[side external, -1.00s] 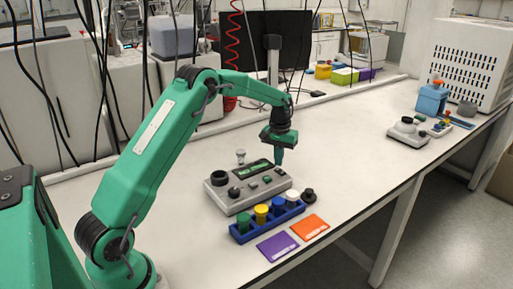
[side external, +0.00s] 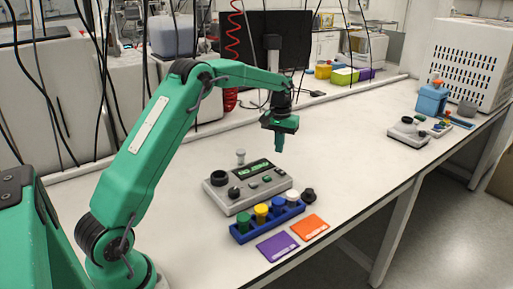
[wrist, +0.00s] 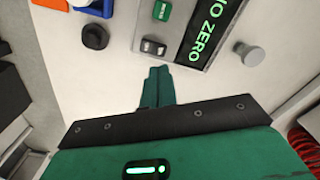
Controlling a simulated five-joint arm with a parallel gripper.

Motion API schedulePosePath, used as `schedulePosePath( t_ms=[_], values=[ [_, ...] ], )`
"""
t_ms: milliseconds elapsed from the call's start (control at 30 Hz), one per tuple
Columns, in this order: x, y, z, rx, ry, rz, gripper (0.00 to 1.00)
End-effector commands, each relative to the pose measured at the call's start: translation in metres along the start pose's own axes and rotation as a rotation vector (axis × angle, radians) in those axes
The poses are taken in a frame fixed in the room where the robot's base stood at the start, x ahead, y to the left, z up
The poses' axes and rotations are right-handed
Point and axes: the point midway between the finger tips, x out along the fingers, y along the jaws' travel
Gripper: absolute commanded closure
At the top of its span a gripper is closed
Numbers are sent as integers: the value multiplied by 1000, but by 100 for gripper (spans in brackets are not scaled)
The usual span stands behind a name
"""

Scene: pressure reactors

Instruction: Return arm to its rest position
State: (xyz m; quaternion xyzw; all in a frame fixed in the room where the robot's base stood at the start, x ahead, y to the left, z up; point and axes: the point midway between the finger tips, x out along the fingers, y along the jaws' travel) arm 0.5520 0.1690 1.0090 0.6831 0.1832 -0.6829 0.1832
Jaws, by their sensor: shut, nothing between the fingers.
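My green arm reaches over the bench from the left in the side external view. My gripper (side external: 279,151) is shut and empty, pointing down in the air above and behind the grey control box. In the wrist view my gripper (wrist: 158,72) shows its green fingers together with nothing between them. The grey control box (side external: 218,203) has a lit green display (side external: 252,173), a dark round socket at its left, a knob and buttons. In the wrist view part of the box and its display (wrist: 207,30) show, with lit letters reading "NO ZERO" in part.
A blue rack (side external: 243,237) holds several colored-cap vials before the box. Purple (side external: 277,246) and orange (side external: 309,227) cards lie nearby. A black knob-like piece (side external: 308,195) and a small grey piece (side external: 240,156) stand beside the box. The bench at right is clear up to another device (side external: 408,134).

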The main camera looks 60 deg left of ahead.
Motion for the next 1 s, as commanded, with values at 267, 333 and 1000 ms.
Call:
schedulePosePath(
  t_ms=[267,333,1000],
  values=[
    [0,0,0,0,0,0,100],
    [-2,0,1,1,1,0,100],
    [-93,20,82,132,122,29,100]
  ],
)
